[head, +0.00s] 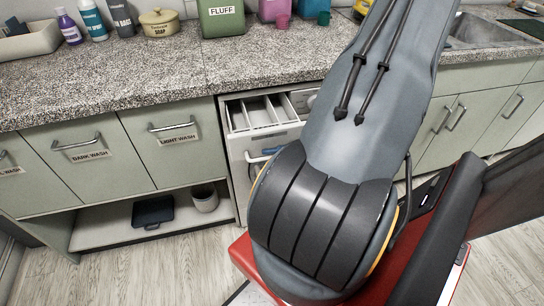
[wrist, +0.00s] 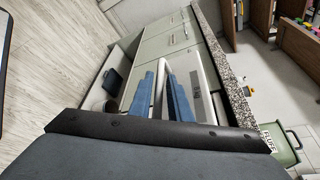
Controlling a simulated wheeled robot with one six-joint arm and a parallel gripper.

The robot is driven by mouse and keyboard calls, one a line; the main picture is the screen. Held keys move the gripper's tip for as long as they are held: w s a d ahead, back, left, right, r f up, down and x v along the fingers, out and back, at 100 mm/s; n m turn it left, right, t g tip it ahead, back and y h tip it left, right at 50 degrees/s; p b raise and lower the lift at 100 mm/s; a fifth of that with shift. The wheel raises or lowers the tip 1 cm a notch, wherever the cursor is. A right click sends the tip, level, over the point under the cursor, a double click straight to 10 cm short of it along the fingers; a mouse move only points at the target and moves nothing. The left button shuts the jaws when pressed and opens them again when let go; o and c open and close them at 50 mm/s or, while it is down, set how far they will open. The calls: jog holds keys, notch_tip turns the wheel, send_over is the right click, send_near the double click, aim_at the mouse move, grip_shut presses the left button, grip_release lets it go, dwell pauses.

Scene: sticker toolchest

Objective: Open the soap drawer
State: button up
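The soap drawer (head: 262,113) stands pulled out of the white washing machine below the counter in the head view, its divided compartments showing from above. Its pale handle (head: 254,158) shows below the compartments, beside a blue finger of my gripper (head: 270,151). In the wrist view the two blue fingers of my gripper (wrist: 166,92) lie on either side of the pale handle bar and seem shut on it. The contact itself is not clear, and my arm hides the drawer's right part in the head view.
The stone counter (head: 120,88) runs above. Labelled drawers, including dark wash (head: 85,155) and light wash (head: 172,140), are closed at left. A grey bin (head: 205,198) and a dark tray (head: 152,212) sit on the low shelf. The floor (head: 150,270) in front is clear at left.

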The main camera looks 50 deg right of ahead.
jog(key=v, duration=0.7)
jog(key=shift+b, duration=0.3)
jog(key=shift+r, duration=0.1)
jog(key=w+a+r+n+g+h, duration=0.3)
jog(key=a+n+g, duration=0.1)
jog(key=a, duration=0.4)
jog(key=w+a+r+n+g+h+p, duration=0.1)
jog(key=w+a+r+n+g+h, duration=0.2)
jog(key=a+n, duration=0.4)
jog(key=w+a+r+n+g+h+p, duration=0.1)
jog(key=w+a+r+n+g+h, duration=0.2)
jog(key=a, duration=0.7)
jog(key=shift+w+a+r+n+g+h, duration=0.2)
jog(key=shift+w+r+n+g+h, duration=0.25)
jog(key=shift+r+n+g, duration=0.55)
jog(key=shift+f, duration=0.2)
